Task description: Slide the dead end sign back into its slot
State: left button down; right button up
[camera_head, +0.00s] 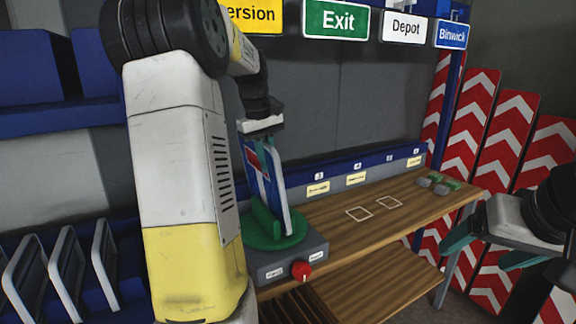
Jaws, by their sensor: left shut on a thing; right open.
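The dead end sign (262,172) is a blue panel with white and red marks. It stands nearly upright over a green round holder (270,240), with its lower part beside a green upright piece. I cannot tell whether its bottom edge rests in the holder. My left gripper (261,136) is shut on the sign's top edge from above; my white and yellow arm hides what lies to its left. My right gripper (490,250) is open and empty at the right, away from the sign, its green fingers apart.
The holder sits on a grey box (285,262) with a red knob (301,270), on a wooden bench (405,212). A blue rail (352,165) with labelled slots runs along the back. Small green and grey items (438,184) lie at the far end. Chevron boards (480,130) stand right.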

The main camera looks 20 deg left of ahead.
pick_arm(q)
jog(key=shift+r, duration=4.15)
